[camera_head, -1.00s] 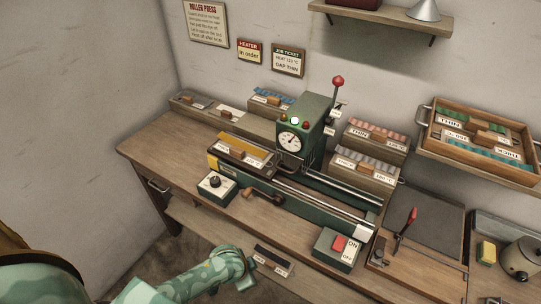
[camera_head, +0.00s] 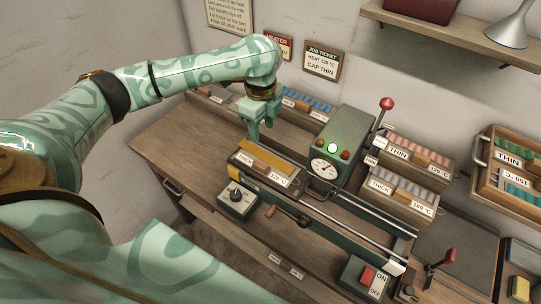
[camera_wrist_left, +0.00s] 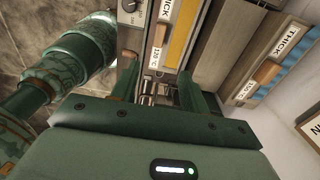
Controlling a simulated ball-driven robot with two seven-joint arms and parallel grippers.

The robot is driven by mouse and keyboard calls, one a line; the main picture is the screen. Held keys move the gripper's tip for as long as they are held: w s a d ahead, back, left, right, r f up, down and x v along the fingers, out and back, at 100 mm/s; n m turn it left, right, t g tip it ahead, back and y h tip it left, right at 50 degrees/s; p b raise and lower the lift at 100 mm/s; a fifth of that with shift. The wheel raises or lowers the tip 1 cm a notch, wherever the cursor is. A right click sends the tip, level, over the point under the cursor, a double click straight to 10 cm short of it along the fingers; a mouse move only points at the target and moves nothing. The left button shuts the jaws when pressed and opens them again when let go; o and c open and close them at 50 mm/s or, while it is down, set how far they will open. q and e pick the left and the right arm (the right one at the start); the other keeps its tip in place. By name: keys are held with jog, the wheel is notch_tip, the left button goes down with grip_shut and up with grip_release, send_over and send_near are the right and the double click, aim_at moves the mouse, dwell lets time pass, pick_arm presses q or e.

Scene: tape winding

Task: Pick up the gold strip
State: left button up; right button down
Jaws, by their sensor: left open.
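The gold strip (camera_head: 266,158) is a flat yellow-gold bar. It lies along a dark holder with a white "THICK" label (camera_head: 245,163), at the left end of the green roller press (camera_head: 345,145). In the left wrist view the gold strip (camera_wrist_left: 181,32) runs beyond the fingers, beside the labelled holder face. My left gripper (camera_head: 261,131) points down above and just behind the strip, apart from it and empty. Its two fingers are open in the left wrist view (camera_wrist_left: 160,80). My right gripper is in neither view.
The press has a gauge, a red-knobbed lever (camera_head: 386,104) and a crank (camera_head: 286,214). A dial box (camera_head: 237,199) stands in front of the strip. Strip racks stand behind, with blue strips (camera_head: 308,101) and pink strips (camera_head: 407,147). The wooden bench (camera_head: 175,140) is clear at the left.

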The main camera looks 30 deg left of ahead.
pick_arm(q)
jog(key=b, duration=0.3)
send_over(264, 166)
notch_tip(264, 166, down, 10)
jog(key=shift+a+r, duration=0.1)
jog(key=shift+r, duration=0.15)
jog(key=shift+f, duration=0.5)
notch_tip(264, 166, down, 5)
jog(key=shift+f+b, duration=0.1)
jog(key=shift+b, duration=1.05)
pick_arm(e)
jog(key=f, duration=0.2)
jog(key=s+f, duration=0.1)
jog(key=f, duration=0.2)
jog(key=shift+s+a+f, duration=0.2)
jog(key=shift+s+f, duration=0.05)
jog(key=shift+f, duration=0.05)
pick_arm(q)
grip_shut()
